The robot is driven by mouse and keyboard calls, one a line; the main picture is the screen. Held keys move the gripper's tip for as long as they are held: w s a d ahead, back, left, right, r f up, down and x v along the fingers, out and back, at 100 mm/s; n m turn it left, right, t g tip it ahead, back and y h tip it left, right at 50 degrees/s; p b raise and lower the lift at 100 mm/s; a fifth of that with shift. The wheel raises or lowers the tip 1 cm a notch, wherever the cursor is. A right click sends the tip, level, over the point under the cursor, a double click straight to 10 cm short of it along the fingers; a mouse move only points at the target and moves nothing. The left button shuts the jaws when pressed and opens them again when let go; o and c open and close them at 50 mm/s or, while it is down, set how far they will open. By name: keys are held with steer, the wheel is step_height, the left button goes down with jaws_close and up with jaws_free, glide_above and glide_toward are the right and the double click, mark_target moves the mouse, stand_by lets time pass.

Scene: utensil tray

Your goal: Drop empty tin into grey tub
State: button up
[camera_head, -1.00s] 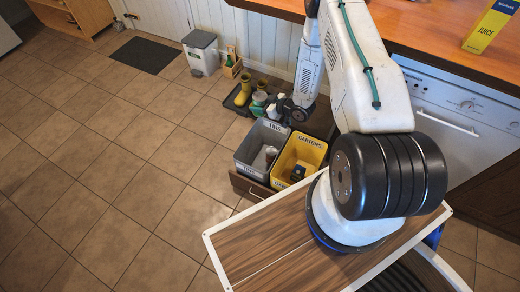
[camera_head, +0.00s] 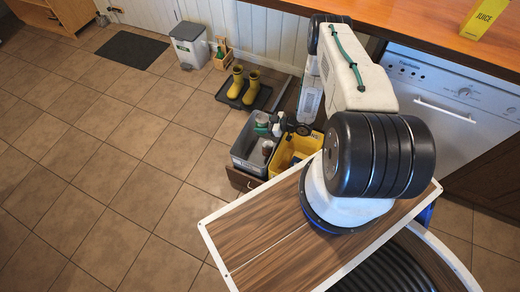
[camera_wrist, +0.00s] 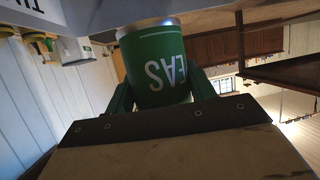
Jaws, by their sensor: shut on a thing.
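My gripper (camera_wrist: 160,92) is shut on the empty tin (camera_wrist: 158,68), a green can with a silver rim and white letters, of which "EAS" shows. In the head view the tin (camera_head: 262,118) and my gripper (camera_head: 275,123) are small and partly hidden by my wrist; they appear over the far part of the grey tub (camera_head: 239,153). Their exact height above it is hard to tell. The grey tub's wall, lettered "TIN", also shows at the top left of the wrist view (camera_wrist: 45,8). A small brownish item and a pale one lie inside the tub.
A yellow tub (camera_head: 283,158) stands right against the grey one, partly hidden by my arm. Yellow boots (camera_head: 236,82) on a dark tray and a grey pedal bin (camera_head: 190,46) are behind. The counter (camera_head: 410,30) and dishwasher (camera_head: 450,95) bound the right.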

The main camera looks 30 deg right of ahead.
steer(key=shift+f, duration=0.25)
steer(key=o, duration=1.1)
steer(key=shift+c, duration=0.2)
steer(key=v, duration=0.7)
steer(key=shift+s+d+r, duration=0.15)
steer(key=shift+s+r, duration=0.05)
steer(key=shift+s, duration=0.05)
steer(key=shift+s, duration=0.1)
